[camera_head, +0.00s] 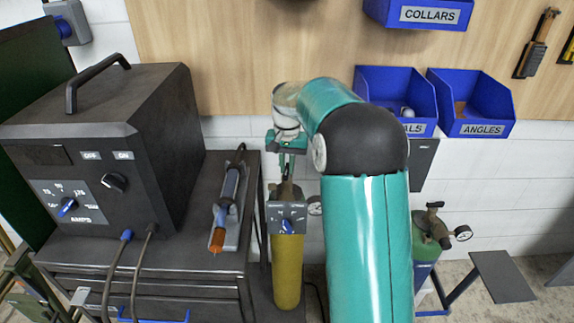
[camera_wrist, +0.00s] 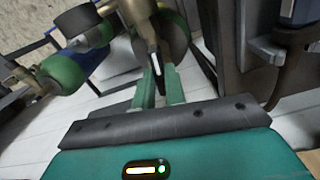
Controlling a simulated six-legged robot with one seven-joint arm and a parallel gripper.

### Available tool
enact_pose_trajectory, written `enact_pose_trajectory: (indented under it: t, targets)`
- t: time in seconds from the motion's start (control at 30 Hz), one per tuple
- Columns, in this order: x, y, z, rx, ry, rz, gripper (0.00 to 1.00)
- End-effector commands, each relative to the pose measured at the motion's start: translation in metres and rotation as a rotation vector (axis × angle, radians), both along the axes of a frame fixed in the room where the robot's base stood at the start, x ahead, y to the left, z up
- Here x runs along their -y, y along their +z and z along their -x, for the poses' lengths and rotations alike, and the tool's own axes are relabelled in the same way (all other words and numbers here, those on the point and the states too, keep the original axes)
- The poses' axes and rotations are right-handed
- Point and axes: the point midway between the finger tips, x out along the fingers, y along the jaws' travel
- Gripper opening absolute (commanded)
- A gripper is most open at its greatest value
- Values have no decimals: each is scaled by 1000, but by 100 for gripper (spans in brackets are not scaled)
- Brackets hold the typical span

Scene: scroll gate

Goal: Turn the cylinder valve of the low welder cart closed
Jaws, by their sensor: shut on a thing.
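The welder cart (camera_head: 215,265) is a dark metal cart at the left, bearing a black welder box (camera_head: 105,140). A yellow gas cylinder (camera_head: 287,270) stands upright at the cart's right side, with a grey plate and blue lever (camera_head: 287,224) near its top. My gripper (camera_head: 286,168) points down at the cylinder valve (camera_head: 287,190), which is partly hidden by the fingers. In the wrist view, my gripper's green fingers (camera_wrist: 159,75) are close together with a thin dark and pale part of the valve (camera_wrist: 155,58) between them. The valve's turned angle cannot be told.
A torch in a grey holder (camera_head: 231,205) lies on the cart top. A pressure gauge (camera_head: 315,206) sticks out right of the valve. A second, green cylinder (camera_head: 427,255) stands further right. Blue bins (camera_head: 395,100) hang on the wooden wall panel behind. Cables hang at the cart's front.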

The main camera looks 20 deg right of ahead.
Motion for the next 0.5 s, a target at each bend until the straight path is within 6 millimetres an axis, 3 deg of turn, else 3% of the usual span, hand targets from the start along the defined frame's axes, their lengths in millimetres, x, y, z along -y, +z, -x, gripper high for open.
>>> enact_pose_trajectory:
  t: [0.5]
  targets:
    - [-1, 2, 0, 1, -487, 1, 0]
